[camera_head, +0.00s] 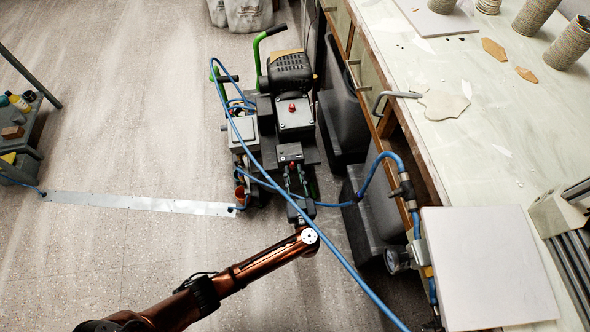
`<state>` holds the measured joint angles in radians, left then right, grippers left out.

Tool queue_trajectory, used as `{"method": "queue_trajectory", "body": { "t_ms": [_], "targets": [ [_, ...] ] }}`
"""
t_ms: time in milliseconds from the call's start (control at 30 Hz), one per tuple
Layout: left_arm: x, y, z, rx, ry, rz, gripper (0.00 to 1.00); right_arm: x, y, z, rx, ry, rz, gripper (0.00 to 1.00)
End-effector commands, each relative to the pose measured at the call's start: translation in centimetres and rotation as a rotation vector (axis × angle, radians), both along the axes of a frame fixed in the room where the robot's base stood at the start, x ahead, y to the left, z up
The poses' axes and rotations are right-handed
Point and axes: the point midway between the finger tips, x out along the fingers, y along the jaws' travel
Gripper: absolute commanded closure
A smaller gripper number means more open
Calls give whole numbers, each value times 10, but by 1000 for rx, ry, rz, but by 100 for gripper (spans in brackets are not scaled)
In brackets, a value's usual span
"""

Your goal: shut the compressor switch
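The compressor (290,72) stands on the floor left of the workbench, with a black ribbed motor and green-gripped handles. A grey box on it carries a red knob (292,107). A smaller dark box (290,152) sits nearer me, with a small red part by its near edge; I cannot tell which of these is the switch. My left gripper (295,178) reaches over the near end of the compressor, pointing at the small box. Its dark fingers look apart, with nothing seen held. Contact cannot be told. My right gripper is not in view.
A blue hose (362,284) crosses above the floor past my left gripper. The workbench (440,130) stands on the right, with a white board (487,268) nearer me. Dark cases stand under its edge. A metal strip (140,203) lies on the open floor at left.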

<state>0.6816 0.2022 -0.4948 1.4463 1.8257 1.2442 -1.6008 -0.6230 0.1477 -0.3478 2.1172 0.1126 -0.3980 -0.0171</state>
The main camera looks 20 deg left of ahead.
Motion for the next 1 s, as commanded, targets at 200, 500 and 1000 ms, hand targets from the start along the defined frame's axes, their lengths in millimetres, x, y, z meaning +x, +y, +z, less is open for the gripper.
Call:
{"method": "queue_trajectory", "body": {
  "t_ms": [200, 500, 1000],
  "targets": [
    [6, 3, 0, 0, 0, -1, 75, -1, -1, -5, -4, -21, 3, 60],
    [6, 3, 1, -1, -1, -1, 82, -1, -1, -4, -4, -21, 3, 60],
    [6, 4, 0, 0, 0, 0, 100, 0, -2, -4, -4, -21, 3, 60]
  ]
}}
